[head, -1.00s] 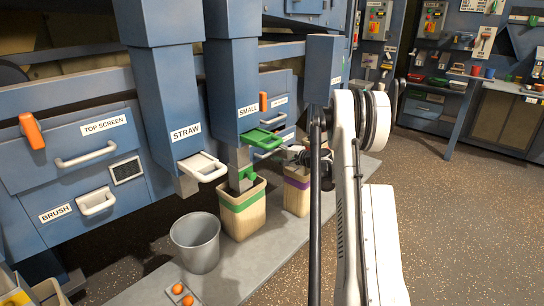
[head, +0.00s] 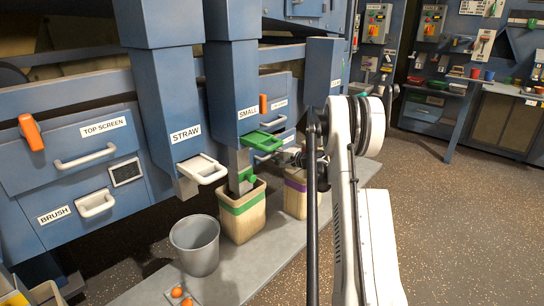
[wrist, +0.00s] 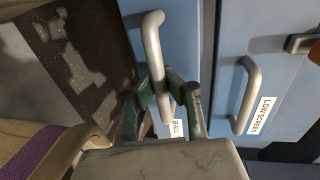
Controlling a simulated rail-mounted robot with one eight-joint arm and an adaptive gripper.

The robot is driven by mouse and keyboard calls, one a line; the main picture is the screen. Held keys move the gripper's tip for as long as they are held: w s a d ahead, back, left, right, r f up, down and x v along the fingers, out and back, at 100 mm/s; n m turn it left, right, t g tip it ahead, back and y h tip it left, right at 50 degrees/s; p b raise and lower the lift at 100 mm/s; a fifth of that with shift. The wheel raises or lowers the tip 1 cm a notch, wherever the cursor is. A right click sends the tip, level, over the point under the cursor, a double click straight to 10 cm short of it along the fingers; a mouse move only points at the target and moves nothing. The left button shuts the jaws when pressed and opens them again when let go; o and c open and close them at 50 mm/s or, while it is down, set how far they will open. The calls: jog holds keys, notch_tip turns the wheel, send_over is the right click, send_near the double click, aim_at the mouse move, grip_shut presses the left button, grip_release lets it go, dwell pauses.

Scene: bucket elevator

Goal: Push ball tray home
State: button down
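The ball tray is a blue drawer front, partly in the wrist view (wrist: 185,60), with a white label reading "BALL" (wrist: 177,128), its end cut off by my finger. Its grey bar handle (wrist: 154,45) runs between the two green-and-dark fingers of my gripper (wrist: 160,92). The fingertips close in on both sides of the handle and appear to touch it. In the head view my gripper (head: 291,157) is small and partly hidden behind my arm, in front of the blue machine beyond the "SMALL" chute. How far the tray stands out is hard to tell.
A "LOW SCREEN" drawer handle (wrist: 247,95) is close to the right of my gripper. A purple-banded bin (head: 297,198) stands below it, and a green-banded bin (head: 242,212) and grey bucket (head: 195,245) stand nearer. Open floor (head: 440,220) lies to the right.

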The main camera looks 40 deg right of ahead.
jog(key=x, duration=0.2)
jog(key=r+x, duration=0.1)
jog(key=x, duration=0.1)
jog(key=shift+w+f, duration=0.1)
jog(key=shift+w, duration=0.35)
jog(key=c, duration=1.7)
grip_release()
jog(key=shift+a, duration=0.1)
jog(key=shift+v, duration=6.05)
